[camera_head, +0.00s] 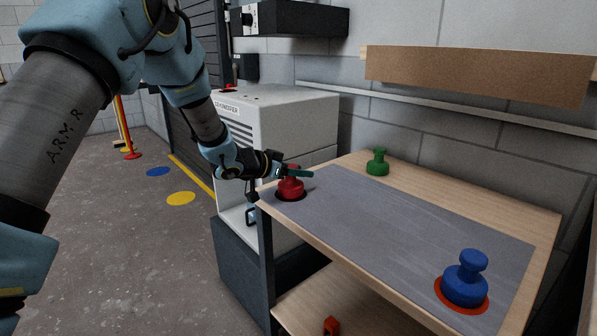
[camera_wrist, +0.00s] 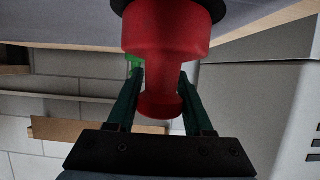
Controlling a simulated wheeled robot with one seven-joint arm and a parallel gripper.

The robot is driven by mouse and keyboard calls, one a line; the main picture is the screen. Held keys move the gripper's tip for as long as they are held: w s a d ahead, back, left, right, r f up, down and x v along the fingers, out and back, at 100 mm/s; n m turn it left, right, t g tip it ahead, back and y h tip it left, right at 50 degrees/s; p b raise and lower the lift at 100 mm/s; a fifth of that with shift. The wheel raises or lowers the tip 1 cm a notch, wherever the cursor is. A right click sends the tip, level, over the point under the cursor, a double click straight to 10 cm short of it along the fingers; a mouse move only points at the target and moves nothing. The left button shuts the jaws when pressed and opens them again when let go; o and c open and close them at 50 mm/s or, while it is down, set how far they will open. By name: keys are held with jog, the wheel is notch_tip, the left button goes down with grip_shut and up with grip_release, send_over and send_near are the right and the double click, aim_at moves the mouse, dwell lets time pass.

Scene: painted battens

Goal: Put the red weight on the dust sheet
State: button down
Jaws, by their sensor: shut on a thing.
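The red weight (camera_head: 290,187) is at the near left end of the table, on or just above a black round spot (camera_head: 291,196). In the wrist view the red weight (camera_wrist: 165,40) appears upside down, its wide base at the top against the black spot. My gripper (camera_head: 292,172) is shut on its narrower neck, one green finger on each side; the fingers also show in the wrist view (camera_wrist: 160,85). A flat grey sheet (camera_head: 390,222), which looks like the dust sheet, covers most of the tabletop. I cannot tell whether the base touches the surface.
A blue weight (camera_head: 465,282) stands on a red round spot (camera_head: 487,303) at the sheet's right end. A green weight (camera_head: 377,162) stands on bare wood at the back. The sheet's middle is clear. A grey cabinet (camera_head: 290,115) stands behind the table's left end.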

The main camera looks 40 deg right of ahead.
jog(key=shift+c, duration=1.5)
grip_release()
jog(key=shift+f, duration=0.15)
jog(key=shift+r, duration=0.25)
jog(key=v, duration=1.2)
